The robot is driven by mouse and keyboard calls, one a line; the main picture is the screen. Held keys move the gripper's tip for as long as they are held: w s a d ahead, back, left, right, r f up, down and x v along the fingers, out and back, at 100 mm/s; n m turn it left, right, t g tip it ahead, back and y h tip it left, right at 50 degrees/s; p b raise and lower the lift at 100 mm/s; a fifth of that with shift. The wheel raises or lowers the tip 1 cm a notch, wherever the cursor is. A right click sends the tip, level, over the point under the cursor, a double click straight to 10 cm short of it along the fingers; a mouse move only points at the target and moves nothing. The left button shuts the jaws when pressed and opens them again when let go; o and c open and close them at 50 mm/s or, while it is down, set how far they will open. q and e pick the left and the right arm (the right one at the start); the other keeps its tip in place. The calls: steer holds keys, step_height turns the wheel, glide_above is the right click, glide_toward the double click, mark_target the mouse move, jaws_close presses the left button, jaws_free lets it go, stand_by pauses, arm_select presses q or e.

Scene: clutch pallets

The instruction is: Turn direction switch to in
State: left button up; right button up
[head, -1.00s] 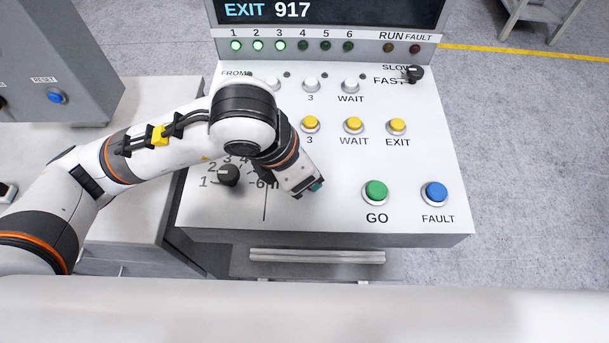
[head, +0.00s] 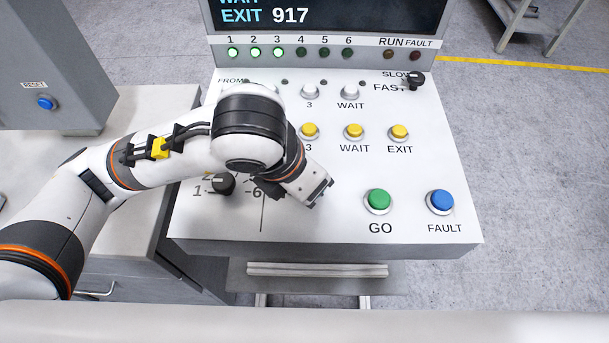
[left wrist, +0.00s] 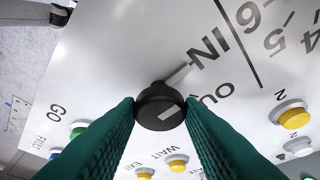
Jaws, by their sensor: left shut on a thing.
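The direction switch is a round black knob (left wrist: 160,106) with a white index mark, seen in the left wrist view on the white panel. The labels IN and OUT are printed beside it. A light grey bar next to the knob points toward IN; I cannot tell whether it is part of the knob. My left gripper (left wrist: 161,108) has its green fingers shut on either side of the knob. In the head view the left gripper (head: 312,190) is over the lower middle of the panel and hides the knob. My right gripper is not in view.
A black numbered dial (head: 222,184) is left of my gripper, partly under my arm. A green GO button (head: 377,200) and a blue FAULT button (head: 440,201) are to the right. Yellow buttons (head: 353,132) are above. A grey box (head: 50,70) stands at the left.

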arm_select(q)
steer(key=o, duration=1)
steer(key=shift+c, duration=0.2)
steer(key=v, duration=1.2)
